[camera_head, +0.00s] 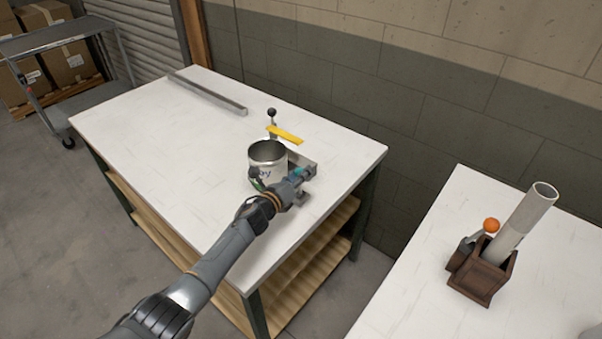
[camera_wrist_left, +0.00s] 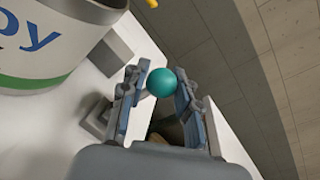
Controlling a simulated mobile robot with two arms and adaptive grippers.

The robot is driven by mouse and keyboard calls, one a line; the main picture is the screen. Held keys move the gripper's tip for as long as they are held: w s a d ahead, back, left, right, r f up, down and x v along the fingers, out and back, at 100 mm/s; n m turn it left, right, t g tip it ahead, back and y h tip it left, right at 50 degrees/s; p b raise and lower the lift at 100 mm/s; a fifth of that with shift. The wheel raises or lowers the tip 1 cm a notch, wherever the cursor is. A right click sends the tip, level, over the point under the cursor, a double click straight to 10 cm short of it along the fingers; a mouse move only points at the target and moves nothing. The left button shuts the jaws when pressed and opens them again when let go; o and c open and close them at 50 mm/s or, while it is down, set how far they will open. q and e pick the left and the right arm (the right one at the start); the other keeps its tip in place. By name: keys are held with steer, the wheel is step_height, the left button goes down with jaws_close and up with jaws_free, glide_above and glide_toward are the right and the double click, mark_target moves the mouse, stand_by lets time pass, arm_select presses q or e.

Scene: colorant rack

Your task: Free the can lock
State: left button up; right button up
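A round metal can (camera_head: 268,153), open at the top with a white label, stands near the right end of the white table. Its lower side, with blue lettering and a green band, fills the upper left of the left wrist view (camera_wrist_left: 45,45). A teal ball knob (camera_wrist_left: 161,83) lies between the fingertips of my left gripper (camera_wrist_left: 161,82); it also shows in the head view (camera_head: 299,172), beside the can. The fingers flank the knob closely; whether both press on it is unclear. The rod under the knob is mostly hidden. My right gripper is out of view.
A black-knobbed lever (camera_head: 272,113) and a yellow bar (camera_head: 285,134) stand behind the can. A grey metal bar (camera_head: 207,93) lies along the back edge. A second table (camera_head: 415,265) at right holds a brown box (camera_head: 482,272) with a tube. The table's left half is clear.

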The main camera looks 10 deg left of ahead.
arm_select(q)
steer(key=o, duration=0.3)
steer(key=shift+a+f, duration=0.1)
steer(key=shift+s, duration=0.1)
steer(key=v, duration=1.2)
